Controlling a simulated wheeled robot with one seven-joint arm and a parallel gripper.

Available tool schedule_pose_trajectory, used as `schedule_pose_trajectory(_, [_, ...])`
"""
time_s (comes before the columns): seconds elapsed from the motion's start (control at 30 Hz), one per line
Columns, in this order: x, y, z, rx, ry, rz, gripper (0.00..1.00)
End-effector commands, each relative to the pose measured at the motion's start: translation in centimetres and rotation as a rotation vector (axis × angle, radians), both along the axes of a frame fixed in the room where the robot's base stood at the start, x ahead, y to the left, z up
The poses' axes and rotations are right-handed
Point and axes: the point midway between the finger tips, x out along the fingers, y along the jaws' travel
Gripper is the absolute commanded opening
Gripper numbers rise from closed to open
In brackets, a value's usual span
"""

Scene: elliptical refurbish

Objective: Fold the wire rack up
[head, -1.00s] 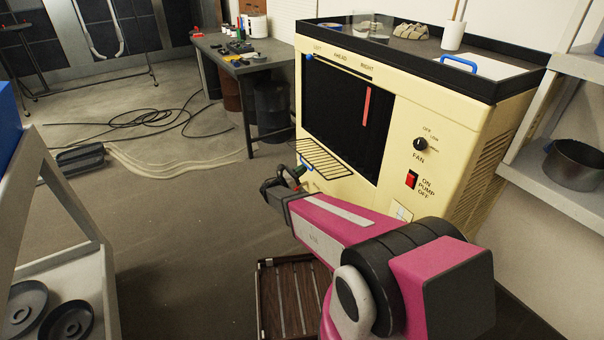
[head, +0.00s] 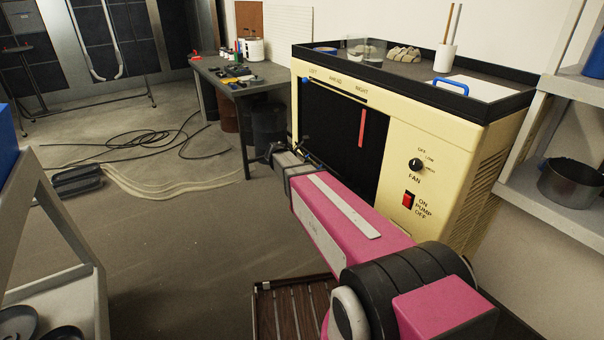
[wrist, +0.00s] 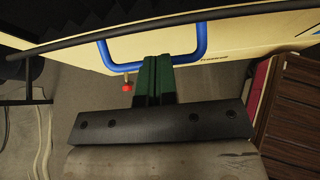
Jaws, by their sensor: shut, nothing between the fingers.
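The cream cooler (head: 440,165) stands at the right with its dark front opening (head: 345,138). In the wrist view a blue handle (wrist: 202,40) crosses the top, in front of a cream panel. A thin dark bar (wrist: 250,10), perhaps an edge of the wire rack, runs across it. The rest of the rack cannot be made out; in the head view my gripper and arm cover its place. My gripper (head: 302,150) is by the lower left of the opening. Its green fingers (wrist: 155,60) are shut and empty, with their tips inside the handle's outline; contact cannot be told.
A slatted brown crate (head: 290,308) is on the floor below my arm. A workbench (head: 245,80) with tools stands behind. Shelves (head: 560,195) with a pot (head: 572,182) are at right. Cables (head: 140,145) lie on the open floor at left.

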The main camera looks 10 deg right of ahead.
Motion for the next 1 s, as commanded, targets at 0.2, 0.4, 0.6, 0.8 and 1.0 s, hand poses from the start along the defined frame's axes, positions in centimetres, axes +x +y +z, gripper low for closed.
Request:
schedule_pose_trajectory(0.2, [1.0,-2.3,2.1,0.171,0.069,-0.003,0.0])
schedule_pose_trajectory(0.4, [1.6,-3.7,3.0,0.279,0.115,-0.003,0.0])
schedule_pose_trajectory(0.6, [2.0,-4.7,3.4,0.287,0.121,-0.002,0.0])
schedule_pose_trajectory(0.8, [2.2,-5.3,3.7,0.287,0.121,-0.002,0.0])
schedule_pose_trajectory(1.0, [2.2,-5.5,3.8,0.287,0.121,-0.002,0.0])
